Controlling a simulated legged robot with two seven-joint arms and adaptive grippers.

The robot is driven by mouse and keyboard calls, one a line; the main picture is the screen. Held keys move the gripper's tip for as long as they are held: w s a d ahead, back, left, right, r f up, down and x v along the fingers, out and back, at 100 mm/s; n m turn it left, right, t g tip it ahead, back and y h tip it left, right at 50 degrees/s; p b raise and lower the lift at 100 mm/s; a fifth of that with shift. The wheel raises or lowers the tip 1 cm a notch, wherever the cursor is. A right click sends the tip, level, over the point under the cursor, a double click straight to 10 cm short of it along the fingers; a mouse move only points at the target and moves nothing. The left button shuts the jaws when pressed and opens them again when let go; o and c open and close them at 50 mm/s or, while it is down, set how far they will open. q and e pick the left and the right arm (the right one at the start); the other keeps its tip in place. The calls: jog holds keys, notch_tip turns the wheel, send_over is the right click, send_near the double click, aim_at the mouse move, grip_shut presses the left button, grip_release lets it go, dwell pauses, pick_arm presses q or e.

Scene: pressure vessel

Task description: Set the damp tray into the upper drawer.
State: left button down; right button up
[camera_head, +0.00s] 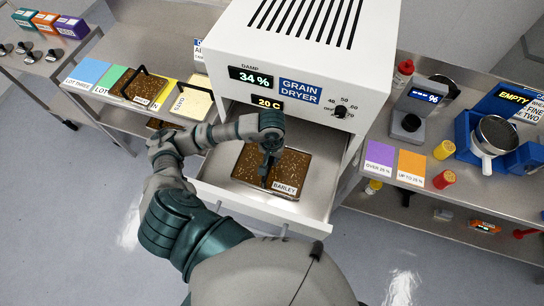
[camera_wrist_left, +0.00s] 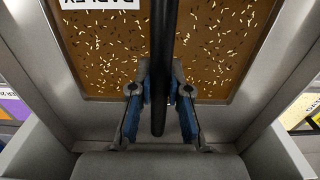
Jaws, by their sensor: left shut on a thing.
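The tray of brown grain labelled BARLEY (camera_head: 306,173) is inside the outline of the open drawer (camera_head: 208,171) under the grain dryer's (camera_head: 300,60) panel. The panel reads DAMP 34 % and 20 C. In the left wrist view the two fingers (camera_wrist_left: 160,108) flank the handle, with drawer walls around the tray. I cannot tell whether the tray rests on the drawer floor. My right gripper is not in view.
A second tray with a black handle (camera_head: 143,87) stands on coloured lot cards on the left bench. My left arm covers the drawer's left front.

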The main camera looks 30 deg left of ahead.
pick_arm(q)
jog(key=shift+a+f, duration=0.2)
jog(key=c, duration=1.1)
grip_release()
jog(key=shift+d, duration=0.2)
jog(key=shift+d, duration=0.1)
jog(key=shift+r, duration=0.15)
jog(key=r, duration=0.7)
jog(key=r+b, duration=0.1)
jog(key=r, duration=0.2)
jog(key=shift+a+r, duration=0.25)
jog(key=shift+r, duration=0.05)
jog(key=shift+d+r, duration=0.15)
jog(key=shift+r, duration=0.45)
